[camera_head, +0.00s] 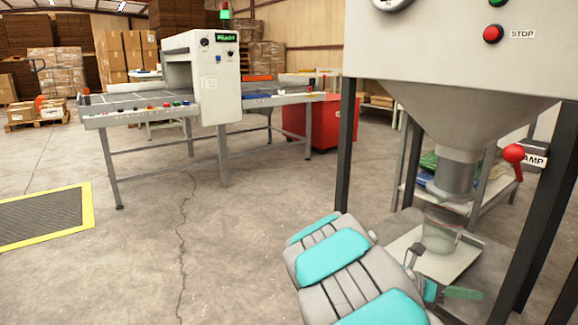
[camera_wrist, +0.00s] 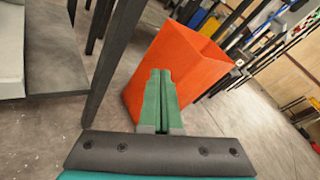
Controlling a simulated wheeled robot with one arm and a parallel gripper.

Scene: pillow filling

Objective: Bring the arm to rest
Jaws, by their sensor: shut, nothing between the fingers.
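My gripper (camera_wrist: 162,98) shows in the wrist view with its two green fingers shut together and nothing between them. In the head view its green end (camera_head: 460,293) is small, low at the right, beside the lower part of the filling machine (camera_head: 455,40). My grey and teal arm reaches in from the bottom of that view and partly hides the machine's base.
A dark leg (camera_head: 345,150) of the filling machine stands close to my arm. A clear container (camera_head: 440,235) is under the spout, and a red lever (camera_head: 514,153) sticks out beside it. A conveyor table (camera_head: 150,115) stands farther back. The floor at left is mostly clear.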

